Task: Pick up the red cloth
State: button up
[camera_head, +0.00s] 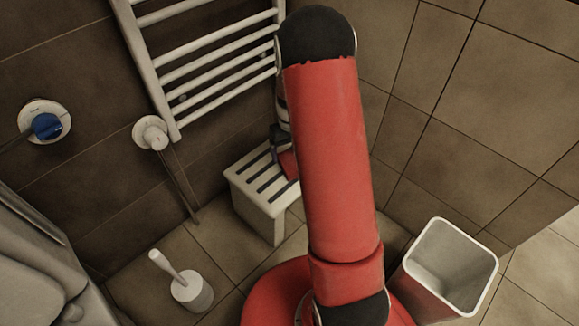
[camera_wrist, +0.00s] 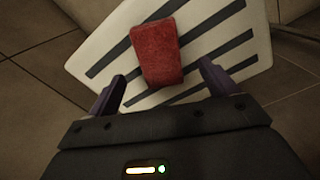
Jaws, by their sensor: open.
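The red cloth (camera_wrist: 157,52) is a small folded block lying on the slatted white stool (camera_wrist: 220,45). In the head view a bit of the red cloth (camera_head: 289,164) shows on the stool (camera_head: 262,210), partly hidden behind my red arm. My gripper (camera_wrist: 160,90) is open in the wrist view, its two dark fingers apart, one on each side of the cloth's near end. The cloth is not gripped. I cannot tell how high the fingertips are above the stool. In the head view my gripper is mostly hidden by my arm.
A towel radiator (camera_head: 205,65) hangs on the wall above the stool. A white toilet brush holder (camera_head: 190,291) stands on the floor at left. A white bin (camera_head: 450,265) stands at right. A valve with a blue knob (camera_head: 46,125) is on the left wall.

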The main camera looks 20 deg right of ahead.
aim_at(291, 161)
notch_tip(291, 161, down, 6)
jog(key=shift+w+d+r+b, duration=0.1)
jog(key=shift+w+r+b, duration=0.1)
jog(key=shift+b, duration=0.25)
jog(key=c, duration=1.1)
jog(key=shift+c, duration=0.2)
jog(key=shift+r, duration=0.15)
notch_tip(291, 161, up, 20)
jog(key=p, duration=0.3)
